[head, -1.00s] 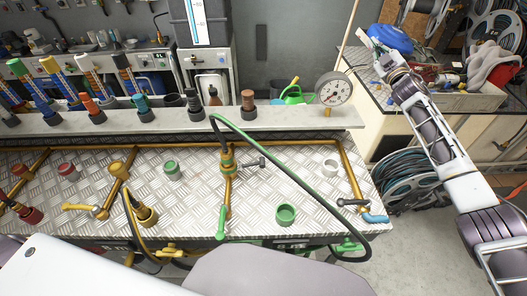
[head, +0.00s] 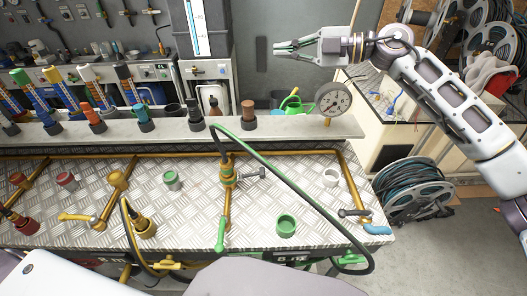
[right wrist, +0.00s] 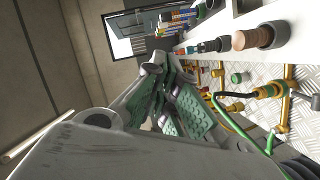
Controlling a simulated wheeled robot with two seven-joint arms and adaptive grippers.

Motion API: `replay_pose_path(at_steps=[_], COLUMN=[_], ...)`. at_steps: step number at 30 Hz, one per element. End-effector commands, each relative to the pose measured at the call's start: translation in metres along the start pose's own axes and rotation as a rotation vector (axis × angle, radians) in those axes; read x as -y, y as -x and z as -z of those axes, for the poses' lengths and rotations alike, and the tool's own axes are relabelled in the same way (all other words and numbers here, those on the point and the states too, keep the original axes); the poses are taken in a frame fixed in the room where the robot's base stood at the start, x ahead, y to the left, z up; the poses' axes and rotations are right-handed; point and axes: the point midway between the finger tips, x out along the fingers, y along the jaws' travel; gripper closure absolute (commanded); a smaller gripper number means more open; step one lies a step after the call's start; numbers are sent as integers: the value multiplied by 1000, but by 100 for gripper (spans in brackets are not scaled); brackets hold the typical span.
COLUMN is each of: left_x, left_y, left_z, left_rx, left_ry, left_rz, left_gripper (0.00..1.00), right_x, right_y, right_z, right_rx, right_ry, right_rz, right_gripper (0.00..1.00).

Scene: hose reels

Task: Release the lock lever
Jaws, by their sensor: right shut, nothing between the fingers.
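Several levers show on the workbench in the head view. A dark grey lever (head: 252,174) sticks out to the right from the brass coupling (head: 228,175), where a green and black hose ends. Another grey lever (head: 354,212) sits on the right pipe, beside a blue end piece. A green lever (head: 221,236) hangs at the front edge, and a yellow lever (head: 77,217) is at the left. I cannot tell which is the lock lever. My right gripper (head: 283,50) is shut and empty, raised above the back shelf, pointing left. Its green-padded fingers (right wrist: 175,105) show in the right wrist view. My left gripper is out of view.
The hose (head: 300,195) arcs across the bench's right half. Upright coloured nozzles (head: 137,99) line the shelf. A hose reel (head: 415,190) stands right of the bench.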

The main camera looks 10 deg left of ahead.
Motion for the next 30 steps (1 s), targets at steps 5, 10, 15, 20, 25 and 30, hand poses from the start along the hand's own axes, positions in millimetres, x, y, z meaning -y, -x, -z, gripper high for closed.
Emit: replay_pose_path(at_steps=[5,10,15,20,25,30], left_x=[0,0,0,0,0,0], left_y=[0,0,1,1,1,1], left_z=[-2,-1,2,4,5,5], left_rx=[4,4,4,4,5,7], left_ry=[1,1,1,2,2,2], left_rz=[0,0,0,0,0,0], left_gripper=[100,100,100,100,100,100], right_x=[40,74,104,128,148,163], right_y=[-8,-10,-7,-2,5,14], right_z=[17,26,32,34,35,35], right_rx=[6,42,101,174,262,356], right_ry=[-104,-220,-346,-469,-610,-752], right_rz=[160,294,409,497,565,611], right_gripper=[100,100,100,100,100,100])
